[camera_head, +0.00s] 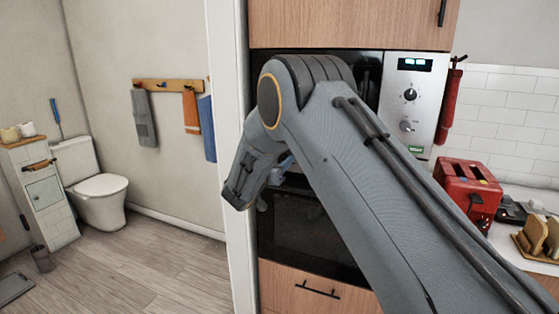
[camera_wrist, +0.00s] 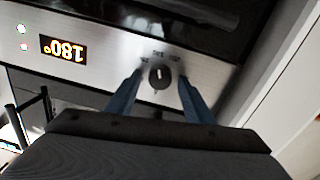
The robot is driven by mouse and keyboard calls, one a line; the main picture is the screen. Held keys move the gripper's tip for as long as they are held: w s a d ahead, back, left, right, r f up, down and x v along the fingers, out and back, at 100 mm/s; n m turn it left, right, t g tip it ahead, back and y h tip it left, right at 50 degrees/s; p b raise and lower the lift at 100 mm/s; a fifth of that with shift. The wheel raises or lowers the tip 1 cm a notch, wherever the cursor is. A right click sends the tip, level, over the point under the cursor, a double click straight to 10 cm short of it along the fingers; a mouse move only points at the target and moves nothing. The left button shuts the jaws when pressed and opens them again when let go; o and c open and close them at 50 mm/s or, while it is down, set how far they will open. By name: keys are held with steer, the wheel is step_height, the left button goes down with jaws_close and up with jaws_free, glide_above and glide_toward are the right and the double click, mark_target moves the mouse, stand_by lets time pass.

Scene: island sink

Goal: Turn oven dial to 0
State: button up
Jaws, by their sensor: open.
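The oven dial (camera_wrist: 160,76) is a small round dark knob with a light pointer mark, on the oven's brushed-metal panel (camera_wrist: 110,62) in the wrist view. Small printed labels, too blurred to read, sit around its upper edge. The oven display (camera_wrist: 63,49) appears upside down and reads 180° in orange. My gripper (camera_wrist: 160,80) is open, with one blue finger on each side of the dial. I cannot tell whether the fingers touch it. In the head view my arm hides this dial; the dark oven front (camera_head: 305,232) shows below.
An upper appliance panel (camera_head: 408,70) with two other knobs stands right of my arm. A red toaster (camera_head: 467,190) is on the counter. A wooden drawer (camera_head: 315,288) lies below the oven. A white door frame (camera_head: 228,80) is close on the left, with open floor beyond.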

steer(key=c, duration=1)
steer(key=shift+c, duration=0.2)
steer(key=shift+f+n+b, duration=0.1)
steer(key=shift+n+b, duration=0.2)
steer(key=shift+b, duration=0.3)
